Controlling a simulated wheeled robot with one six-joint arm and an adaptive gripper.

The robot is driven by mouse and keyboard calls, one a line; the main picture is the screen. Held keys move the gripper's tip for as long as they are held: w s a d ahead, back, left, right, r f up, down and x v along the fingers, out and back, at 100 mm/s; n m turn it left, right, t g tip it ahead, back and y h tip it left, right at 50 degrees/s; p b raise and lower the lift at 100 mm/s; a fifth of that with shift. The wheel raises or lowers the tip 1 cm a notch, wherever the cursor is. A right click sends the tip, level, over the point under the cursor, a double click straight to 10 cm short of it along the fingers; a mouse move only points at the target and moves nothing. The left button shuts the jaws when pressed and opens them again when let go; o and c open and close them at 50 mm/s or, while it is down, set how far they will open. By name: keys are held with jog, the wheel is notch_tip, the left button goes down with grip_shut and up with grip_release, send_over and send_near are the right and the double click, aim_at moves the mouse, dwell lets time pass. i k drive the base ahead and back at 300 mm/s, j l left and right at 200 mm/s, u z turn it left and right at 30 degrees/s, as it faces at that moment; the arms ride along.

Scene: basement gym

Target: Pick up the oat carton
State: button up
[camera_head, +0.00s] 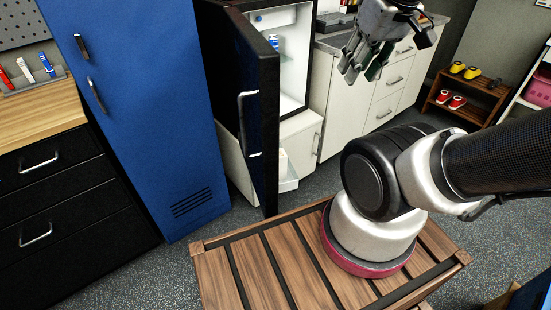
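I cannot make out an oat carton for certain. A small blue-and-white item (273,41) stands inside the open fridge (295,60), too small to identify. The fridge's black door (262,130) is swung open toward me and hides part of the interior. My gripper (364,70) hangs at the top, right of the fridge and in front of the white cabinets. Its fingers point down and are apart, with nothing visible between them.
A blue locker (150,120) and a black drawer unit (60,190) with a wooden top stand left. White cabinets (385,85) with a grey counter stand right of the fridge. A shoe rack (470,90) is at back right. Speckled floor (245,225) is free before the fridge.

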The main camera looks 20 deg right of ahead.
aim_at(284, 157)
jog(key=i+j+z, duration=0.1)
jog(key=j+z, duration=0.3)
jog(key=j, duration=0.55)
jog(key=j+z, duration=0.35)
jog(key=j, duration=0.65)
